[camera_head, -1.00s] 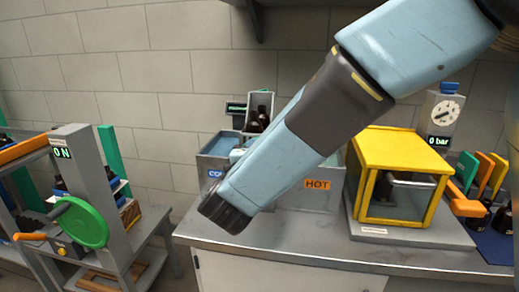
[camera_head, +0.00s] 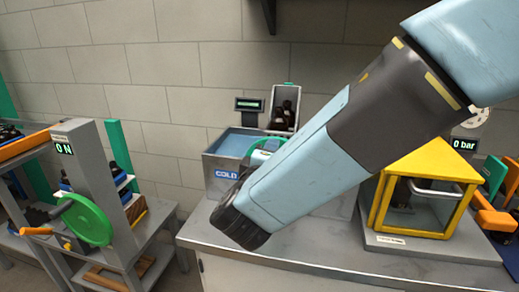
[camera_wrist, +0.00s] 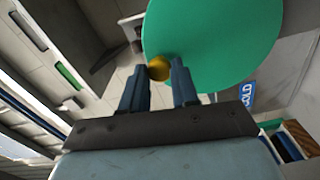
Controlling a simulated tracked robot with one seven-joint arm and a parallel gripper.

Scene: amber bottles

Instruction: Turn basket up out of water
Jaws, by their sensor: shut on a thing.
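A grey basket (camera_head: 287,93) with several dark bottles (camera_head: 285,112) stands up above the tank at the back, behind my arm. The cold water tank (camera_head: 225,160) has water in its left part; its right side is hidden by my arm. A green disc (camera_wrist: 215,40) fills the upper wrist view, and a green rim (camera_head: 262,144) shows beside the tank in the head view. My gripper (camera_wrist: 158,70) is shut on a small yellow knob (camera_wrist: 157,66) at the disc's edge. In the head view the fingers are hidden behind my arm. The basket's lower end is also hidden.
A small display (camera_head: 249,104) stands behind the tank. A yellow-framed cabinet (camera_head: 418,200) is right on the grey bench (camera_head: 300,250). A separate stand with a green handwheel (camera_head: 86,222) is at left. The bench front is clear.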

